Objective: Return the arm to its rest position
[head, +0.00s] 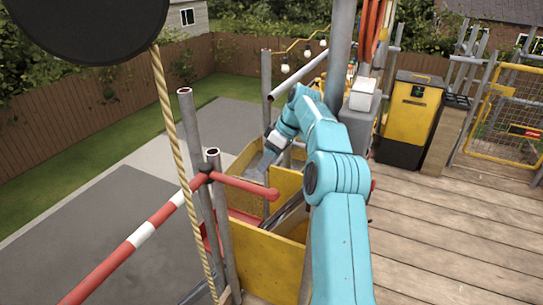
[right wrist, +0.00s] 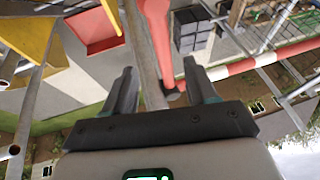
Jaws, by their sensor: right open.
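My right arm (head: 335,190) is teal and reaches forward from the bottom of the head view, bending left at its far end. My right gripper (head: 264,165) points down and left beside the yellow panels (head: 268,262). In the right wrist view its two dark fingers (right wrist: 160,88) stand wide apart. Nothing is held between them; a grey pole and a red bar (right wrist: 157,40) show past the gap. I cannot tell how far they are from the fingers. My left gripper is not in view.
Upright grey scaffold poles (head: 190,140), a red-and-white rail (head: 140,235) and a hanging rope (head: 176,150) stand left of the arm. A yellow-and-black cabinet (head: 410,115) stands at the back right. The plank deck (head: 450,235) to the right is clear.

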